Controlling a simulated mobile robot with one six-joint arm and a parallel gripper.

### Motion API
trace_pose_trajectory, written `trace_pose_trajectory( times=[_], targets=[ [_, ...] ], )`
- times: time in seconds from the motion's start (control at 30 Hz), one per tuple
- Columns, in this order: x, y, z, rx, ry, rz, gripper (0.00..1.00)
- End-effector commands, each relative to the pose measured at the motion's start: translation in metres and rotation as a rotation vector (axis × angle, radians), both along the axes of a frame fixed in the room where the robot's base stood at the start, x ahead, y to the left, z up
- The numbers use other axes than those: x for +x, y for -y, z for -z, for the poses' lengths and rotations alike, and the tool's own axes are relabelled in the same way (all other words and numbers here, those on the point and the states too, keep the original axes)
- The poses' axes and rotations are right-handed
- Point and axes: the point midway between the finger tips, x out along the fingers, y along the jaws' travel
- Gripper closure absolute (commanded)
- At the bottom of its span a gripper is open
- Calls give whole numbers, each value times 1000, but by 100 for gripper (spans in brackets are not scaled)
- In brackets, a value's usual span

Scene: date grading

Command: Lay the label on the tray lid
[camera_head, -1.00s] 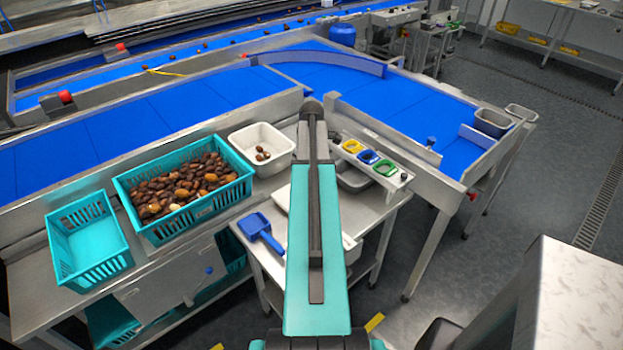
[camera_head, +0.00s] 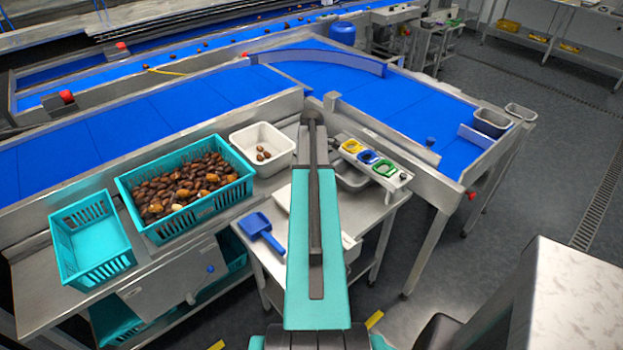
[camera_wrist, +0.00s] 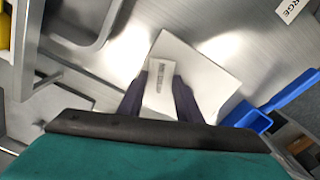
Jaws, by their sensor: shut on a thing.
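My gripper (camera_wrist: 161,88) is in the wrist view, with its two dark fingers shut on a small pale label (camera_wrist: 160,72) that carries a dark printed strip. The label is in front of the white tray lid (camera_wrist: 205,57), over its left part as seen from the wrist. I cannot tell whether the label touches the lid or hangs just above it. In the head view my arm hides the gripper and the label. Only a pale edge of the lid (camera_head: 282,196) shows there, left of my arm on the steel table.
A blue scoop (camera_head: 260,230) lies left of the lid; it also shows in the wrist view (camera_wrist: 250,117). A white tub (camera_head: 262,140) and a teal crate of dates (camera_head: 185,190) stand further left. Coloured rings (camera_head: 368,157) sit on a rail to the right.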

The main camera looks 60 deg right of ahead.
Motion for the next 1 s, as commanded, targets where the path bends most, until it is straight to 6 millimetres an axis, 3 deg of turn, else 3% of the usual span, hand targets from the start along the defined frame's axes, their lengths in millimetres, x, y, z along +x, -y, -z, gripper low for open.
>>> trace_pose_trajectory(
  times=[0.6,0.63,0.67,1.0],
  targets=[
    [0,0,12,-1,0,1,89],
    [0,0,12,-1,0,1,67],
    [0,0,11,-1,0,1,62],
    [0,0,9,-1,1,1,61]
  ],
)
